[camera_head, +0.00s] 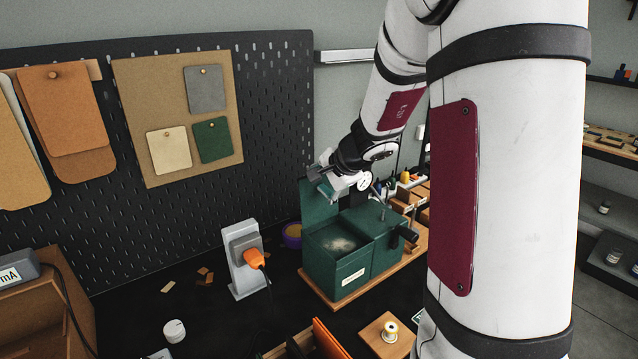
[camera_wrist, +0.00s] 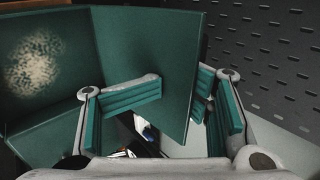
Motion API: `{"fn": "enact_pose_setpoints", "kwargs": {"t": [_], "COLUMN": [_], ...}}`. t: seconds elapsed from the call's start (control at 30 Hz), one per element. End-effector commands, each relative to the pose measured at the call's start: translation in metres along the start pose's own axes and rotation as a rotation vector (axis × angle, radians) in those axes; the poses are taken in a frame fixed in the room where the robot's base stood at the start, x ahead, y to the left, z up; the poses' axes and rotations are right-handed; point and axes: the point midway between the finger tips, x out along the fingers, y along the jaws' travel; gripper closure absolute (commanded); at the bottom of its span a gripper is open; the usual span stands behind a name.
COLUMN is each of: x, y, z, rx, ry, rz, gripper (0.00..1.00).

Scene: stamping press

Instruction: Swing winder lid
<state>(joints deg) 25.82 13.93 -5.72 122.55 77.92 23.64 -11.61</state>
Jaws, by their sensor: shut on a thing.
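The winder is a dark green box (camera_head: 335,270) with a paper label on its front and a pale worn patch inside its open compartment. Its lid (camera_head: 313,208) is a flat green panel standing about upright at the back left of the box. My gripper (camera_head: 328,179) is at the lid's top edge. In the wrist view, the teal finger pads of my gripper (camera_wrist: 181,88) are on both sides of the lid (camera_wrist: 160,45), shut on it. The pale patch of the box (camera_wrist: 48,65) shows at the left. The lid's lower edge is hidden in part.
A dark-handled crank (camera_head: 408,233) is on the winder's right side. A grey stand (camera_head: 240,275) with an orange plug is to its left. A black pegboard (camera_head: 275,130) rises behind. A wooden block with a spool (camera_head: 389,332) is in front. Bare black bench lies between the stand and winder.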

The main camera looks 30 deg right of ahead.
Motion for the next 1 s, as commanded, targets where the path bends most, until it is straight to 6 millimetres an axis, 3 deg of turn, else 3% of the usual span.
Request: {"fn": "enact_pose_setpoints", "kwargs": {"t": [0.37, 0.53, 1.0], "x": [0.009, 0.009, 0.019], "y": [-0.008, -0.009, -0.01], "z": [0.001, 0.001, 0.001], "rx": [0.0, 0.0, 0.0], "ry": [-0.001, -0.001, -0.002], "rz": [-0.009, -0.01, -0.006], "gripper": [0.88, 1.0, 1.0]}}
